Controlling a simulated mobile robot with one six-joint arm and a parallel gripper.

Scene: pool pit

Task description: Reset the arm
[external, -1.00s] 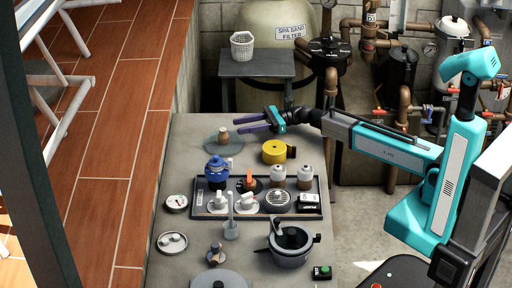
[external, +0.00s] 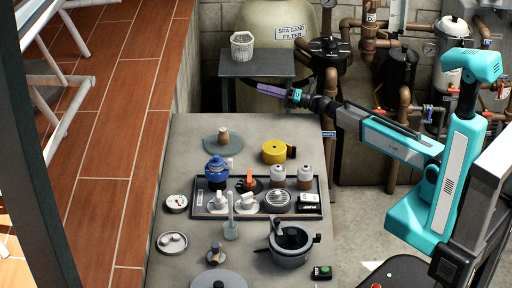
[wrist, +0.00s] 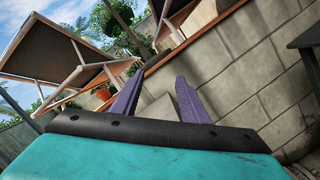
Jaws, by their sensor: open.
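My gripper (external: 270,91) is raised above the far right part of the concrete bench, just in front of the small grey side table. Its purple fingers point left in the external view. In the wrist view my gripper (wrist: 156,98) shows its two purple fingers apart with nothing between them. Past the fingers are a block wall and loungers. My gripper is clear of everything on the bench (external: 185,135).
A black tray (external: 203,212) holds a blue pot, white bottles and other small parts. A yellow tape roll (external: 274,151) lies behind it. A white basket (external: 242,45) stands on the grey side table (external: 257,65). Pipes and a pump (external: 325,60) stand close behind my arm.

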